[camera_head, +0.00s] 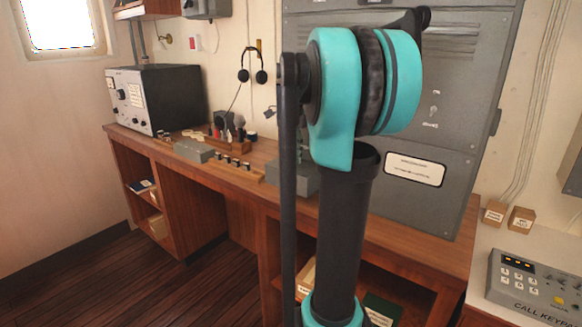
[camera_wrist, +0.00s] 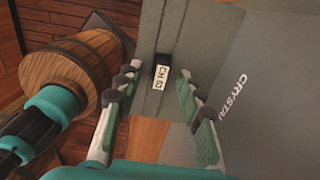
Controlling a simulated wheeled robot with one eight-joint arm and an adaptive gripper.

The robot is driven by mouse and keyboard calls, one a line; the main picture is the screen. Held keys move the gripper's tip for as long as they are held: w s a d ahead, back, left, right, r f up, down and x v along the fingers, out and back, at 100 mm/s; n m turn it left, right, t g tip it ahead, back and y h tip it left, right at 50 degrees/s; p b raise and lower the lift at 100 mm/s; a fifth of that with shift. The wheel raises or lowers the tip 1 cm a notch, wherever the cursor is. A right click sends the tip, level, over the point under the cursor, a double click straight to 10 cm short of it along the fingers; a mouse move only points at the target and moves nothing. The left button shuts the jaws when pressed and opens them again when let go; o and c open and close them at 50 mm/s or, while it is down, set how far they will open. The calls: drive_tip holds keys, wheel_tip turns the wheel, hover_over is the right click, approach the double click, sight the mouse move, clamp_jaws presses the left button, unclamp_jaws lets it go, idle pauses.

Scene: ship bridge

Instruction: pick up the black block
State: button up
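In the wrist view a small black block (camera_wrist: 162,73) with a white label, which seems to read "CH 2", lies on or in a grey metal box (camera_wrist: 180,30). My gripper (camera_wrist: 156,82) is open, with one finger to the left of the block and one to the right. The block shows between the fingertips, with visible gaps on both sides. How far the fingertips are above it is hard to tell. In the head view my arm fills the middle, and neither my gripper nor the black block can be made out.
In the head view the wooden desk (camera_head: 410,250) holds a radio (camera_head: 160,97), a grey box (camera_head: 194,151) and a tool rack (camera_head: 232,146).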

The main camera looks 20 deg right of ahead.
sight(292, 160)
drive_tip(key=shift+f, duration=0.15)
clamp_jaws()
idle(0.4)
wheel_tip(292, 160, up, 20)
idle(0.4)
